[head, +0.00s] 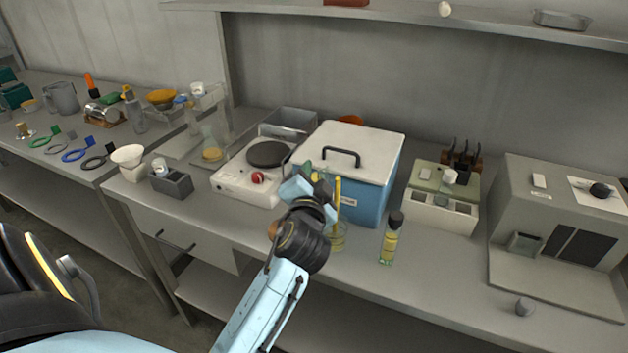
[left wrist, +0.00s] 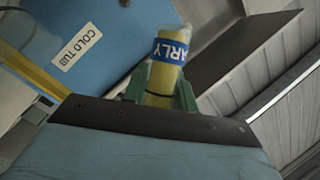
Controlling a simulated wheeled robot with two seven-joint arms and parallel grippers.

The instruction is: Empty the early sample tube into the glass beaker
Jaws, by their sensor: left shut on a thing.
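My left gripper (head: 314,180) is above the bench, in front of the blue cold tub. In the left wrist view its green fingers (left wrist: 160,90) are shut on the early sample tube (left wrist: 164,72), which has yellow contents and a blue label reading "ARLY". In the head view the tube is mostly hidden by my gripper. A glass vessel (head: 338,241), apparently the beaker, stands just right of my left wrist, with a yellow rod (head: 338,192) rising above it. My wrist partly covers it. I cannot tell the tube's tilt. My right gripper is not in view.
The blue cold tub (head: 377,190) with a pale lid stands behind. A hotplate (head: 235,184) stands left. A sample rack (head: 440,209) and grey machine (head: 510,240) are further right.

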